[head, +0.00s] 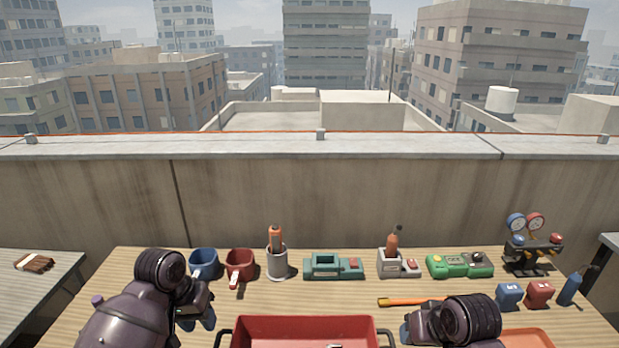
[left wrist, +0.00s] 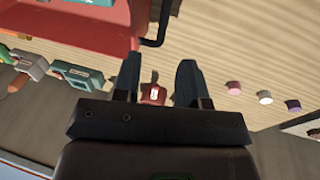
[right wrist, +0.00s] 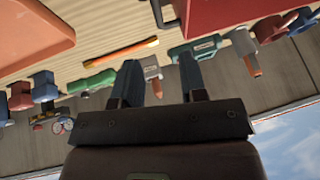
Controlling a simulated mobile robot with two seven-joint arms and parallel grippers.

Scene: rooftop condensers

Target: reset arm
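My left gripper (head: 196,312) is over the left part of the wooden table, in front of the blue mug (head: 204,264) and the red mug (head: 240,265). In the left wrist view its two fingers (left wrist: 158,78) stand apart with nothing gripped; a red item shows beyond the gap. My right gripper (head: 416,326) is over the front right of the table, near the red tray (head: 305,325). In the right wrist view its fingers (right wrist: 160,80) are apart and empty. Much of the left gripper is hidden by its own wrist in the head view.
Along the back stand a grey holder (head: 277,264), a teal device (head: 333,267), a grey-red device (head: 398,264), a green device (head: 459,265) and a gauge set (head: 531,244). An orange-yellow stick (head: 411,301) lies behind my right gripper. Blue (head: 509,296) and red (head: 539,294) blocks stand right.

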